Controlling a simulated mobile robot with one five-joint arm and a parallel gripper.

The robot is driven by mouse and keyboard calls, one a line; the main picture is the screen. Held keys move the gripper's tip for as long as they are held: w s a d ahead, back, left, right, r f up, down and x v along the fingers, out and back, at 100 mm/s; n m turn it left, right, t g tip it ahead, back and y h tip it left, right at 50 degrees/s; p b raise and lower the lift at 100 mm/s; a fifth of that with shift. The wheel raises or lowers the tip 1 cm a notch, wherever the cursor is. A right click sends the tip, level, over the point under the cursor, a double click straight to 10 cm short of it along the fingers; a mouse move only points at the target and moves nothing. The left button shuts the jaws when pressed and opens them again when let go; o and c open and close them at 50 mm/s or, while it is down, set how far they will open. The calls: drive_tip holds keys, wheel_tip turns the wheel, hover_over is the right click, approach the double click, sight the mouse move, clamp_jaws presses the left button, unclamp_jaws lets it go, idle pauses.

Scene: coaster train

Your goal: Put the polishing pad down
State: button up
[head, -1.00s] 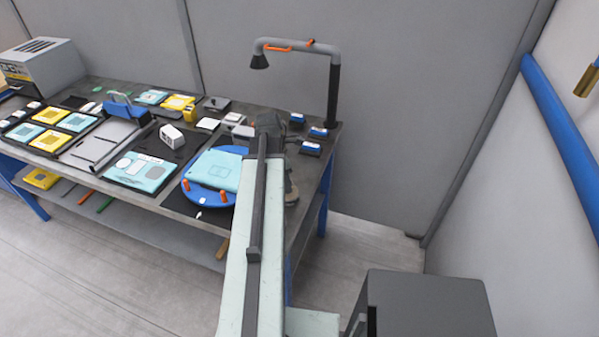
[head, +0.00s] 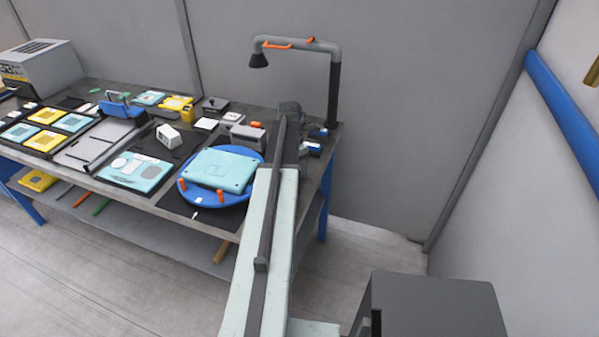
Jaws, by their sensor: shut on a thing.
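My arm reaches out over the right end of the workbench (head: 218,222). Its dark end, with my gripper (head: 290,112), is above the bench near the back right corner. The fingers are mostly hidden behind the arm. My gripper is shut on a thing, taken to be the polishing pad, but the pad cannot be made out. A blue turntable (head: 189,193) with orange clips carries a light teal panel (head: 222,170), left of my arm.
Small blue-topped blocks (head: 318,132) stand right of my arm's end. A lamp-like pipe arm (head: 334,90) rises behind them. A grey block (head: 247,136) sits left of my arm. Trays of teal and yellow parts (head: 46,140) fill the bench's left. A wall closes the right.

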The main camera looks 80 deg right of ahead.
drive_tip(key=shift+f, duration=0.2)
drive_tip(key=o, duration=1.2)
drive_tip(key=shift+r, duration=0.1)
drive_tip(key=r+p, duration=0.4)
drive_tip(key=w+r+p, duration=0.1)
drive_tip(key=r+p, duration=0.3)
drive_tip(key=a+r+p, duration=0.1)
drive_tip(key=r+p, duration=0.3)
drive_tip(key=shift+w+r, duration=0.15)
drive_tip(key=shift+w, duration=0.1)
